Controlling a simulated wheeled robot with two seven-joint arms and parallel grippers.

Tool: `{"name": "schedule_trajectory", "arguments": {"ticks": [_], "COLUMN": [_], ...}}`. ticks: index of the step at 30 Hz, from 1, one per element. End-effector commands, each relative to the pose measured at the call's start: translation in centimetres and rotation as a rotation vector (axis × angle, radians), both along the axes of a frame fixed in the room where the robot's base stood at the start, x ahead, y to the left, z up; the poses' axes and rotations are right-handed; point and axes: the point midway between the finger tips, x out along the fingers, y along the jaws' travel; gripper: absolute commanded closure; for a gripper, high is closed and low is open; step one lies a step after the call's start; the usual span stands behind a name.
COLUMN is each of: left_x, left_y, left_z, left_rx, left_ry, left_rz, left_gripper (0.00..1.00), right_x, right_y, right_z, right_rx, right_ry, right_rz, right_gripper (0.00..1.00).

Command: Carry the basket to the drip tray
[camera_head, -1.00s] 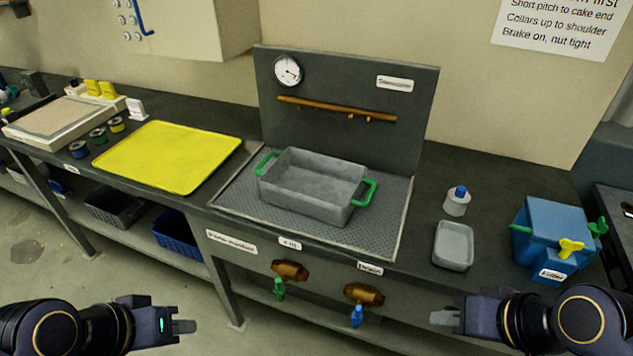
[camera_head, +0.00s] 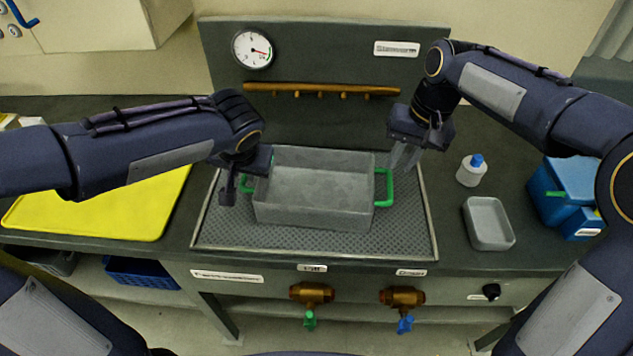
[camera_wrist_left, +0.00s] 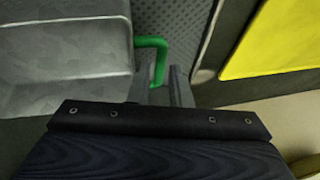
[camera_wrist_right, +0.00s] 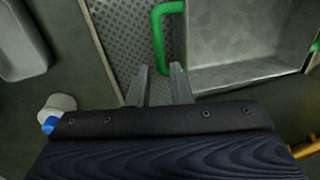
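The grey basket (camera_head: 314,208) with green side handles sits on a grey perforated surface (camera_head: 330,240) in the head view. A flat yellow tray (camera_head: 110,212) lies to its left. My left gripper (camera_head: 240,188) is at the basket's left handle (camera_head: 247,185), fingers down and apart; the handle also shows beside the fingers in the left wrist view (camera_wrist_left: 160,55). My right gripper (camera_head: 405,157) is open above and beside the right handle (camera_head: 384,188), apart from it; the handle also shows ahead of the fingers in the right wrist view (camera_wrist_right: 158,40). The basket looks empty.
A panel with a gauge (camera_head: 252,49) and a brown peg rail (camera_head: 320,91) stands behind the basket. A white bottle (camera_head: 471,171), a small grey dish (camera_head: 489,223) and a blue box (camera_head: 570,192) are at the right. Brown valves (camera_head: 312,293) stick out below the counter front.

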Motion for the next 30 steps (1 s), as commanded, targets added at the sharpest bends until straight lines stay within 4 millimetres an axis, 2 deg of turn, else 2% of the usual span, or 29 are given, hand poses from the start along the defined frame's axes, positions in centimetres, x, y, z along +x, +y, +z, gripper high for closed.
{"name": "schedule_trajectory", "arguments": {"ticks": [11,14,24,30], "left_x": [0.1,0.5,2.4,3.0], "left_y": [0.0,0.2,1.1,1.4], "left_z": [-0.3,-1.1,-5.6,-6.9], "left_rx": [0.002,0.003,0.003,0.001], "left_ry": [0.001,0.002,0.003,0.0], "left_rz": [0.0,0.001,0.002,-0.001], "left_gripper": [0.82,0.82,0.82,0.82], "right_x": [0.1,0.0,0.1,0.1], "right_y": [0.1,0.2,1.1,1.4], "right_z": [-0.3,-1.2,-6.1,-7.6], "right_rx": [-0.001,-0.002,-0.002,-0.002], "right_ry": [0.001,0.003,0.002,0.001], "right_rz": [0.0,0.001,0.0,0.0], "right_gripper": [0.81,0.81,0.81,0.81]}}
